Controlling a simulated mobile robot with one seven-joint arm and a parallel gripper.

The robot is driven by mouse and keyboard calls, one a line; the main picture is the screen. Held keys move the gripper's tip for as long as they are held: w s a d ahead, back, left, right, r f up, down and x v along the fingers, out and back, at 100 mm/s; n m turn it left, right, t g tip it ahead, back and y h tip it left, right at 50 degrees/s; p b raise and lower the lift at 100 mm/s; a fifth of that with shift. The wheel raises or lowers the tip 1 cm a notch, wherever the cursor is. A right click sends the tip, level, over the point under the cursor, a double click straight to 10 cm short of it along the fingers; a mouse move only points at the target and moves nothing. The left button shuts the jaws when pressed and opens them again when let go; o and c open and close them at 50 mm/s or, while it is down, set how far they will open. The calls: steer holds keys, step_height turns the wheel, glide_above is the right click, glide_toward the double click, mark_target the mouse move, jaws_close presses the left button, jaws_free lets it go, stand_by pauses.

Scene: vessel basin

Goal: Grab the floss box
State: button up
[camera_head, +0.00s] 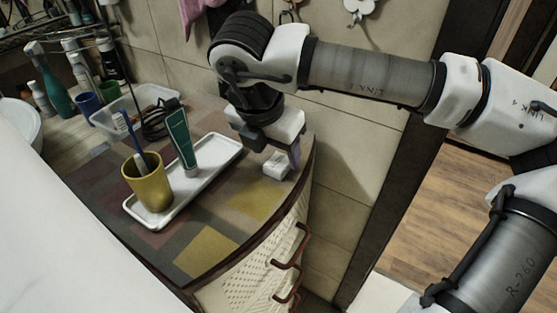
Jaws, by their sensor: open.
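The floss box (276,166) is a small white box lying on the patchwork-patterned counter, close to its curved right edge. My gripper (279,151) points down right above and around the box. Its jaws are open, with one finger visible at the right side near the box. The other finger and part of the box's far side are hidden, and I cannot tell whether a finger touches the box.
A white tray (222,150) left of the box holds a yellow cup (148,187) with a toothbrush and a green tube (181,138). A clear bin (107,121) and bottles stand behind. The tiled wall is close behind my gripper. The counter's front right is clear.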

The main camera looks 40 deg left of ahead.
mark_target(278, 166)
steer(key=shift+x, duration=1.3)
steer(key=c, duration=1.1)
steer(key=shift+o, duration=0.2)
